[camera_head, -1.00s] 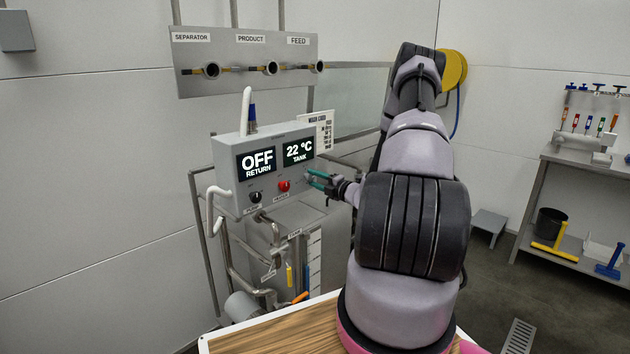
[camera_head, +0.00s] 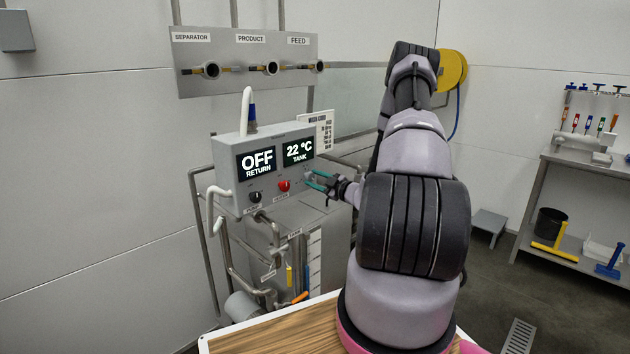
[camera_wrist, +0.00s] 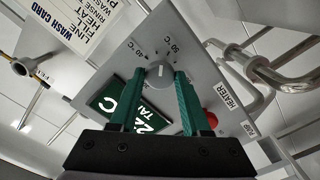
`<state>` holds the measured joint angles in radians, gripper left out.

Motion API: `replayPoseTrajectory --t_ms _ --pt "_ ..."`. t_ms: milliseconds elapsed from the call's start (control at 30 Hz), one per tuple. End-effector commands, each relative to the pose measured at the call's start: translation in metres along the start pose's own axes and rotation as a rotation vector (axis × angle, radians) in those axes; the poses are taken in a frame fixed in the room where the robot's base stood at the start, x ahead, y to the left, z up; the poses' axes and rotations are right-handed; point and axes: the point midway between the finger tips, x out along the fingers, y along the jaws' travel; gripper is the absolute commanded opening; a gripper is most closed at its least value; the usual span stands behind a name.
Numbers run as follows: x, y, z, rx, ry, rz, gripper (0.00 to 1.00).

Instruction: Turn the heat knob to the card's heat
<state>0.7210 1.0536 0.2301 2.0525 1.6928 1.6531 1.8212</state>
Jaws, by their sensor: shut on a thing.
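The heat knob (camera_wrist: 158,75) is a round grey dial on the sloped face of the control box (camera_head: 228,160). In the wrist view, marks reading 40 °C and 50 °C stand beside it. My gripper (camera_wrist: 161,74) is shut on the knob, one green finger on each side. In the head view, my gripper (camera_head: 318,181) is at the box's right end and hides the knob. The wash card (camera_head: 322,130) stands behind the box and also shows in the wrist view (camera_wrist: 85,32). Its heat value is too small or cut off to read.
A red heater knob (camera_head: 284,186) and a black knob (camera_head: 256,197) sit left of my gripper. The displays read OFF RETURN (camera_head: 257,161) and 22 °C TANK (camera_head: 298,150). Pipes run below the box. A valve panel (camera_head: 245,60) hangs above.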

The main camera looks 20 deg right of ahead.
Motion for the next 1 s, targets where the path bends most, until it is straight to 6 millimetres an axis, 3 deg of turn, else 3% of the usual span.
replayPoseTrajectory --t_ms 500,1000 --pt "-0.0014 -0.0017 0.0010 0.337 -0.003 -0.003 0.00" --pt "-0.0014 -0.0017 0.0010 0.398 -0.003 -0.003 0.00"
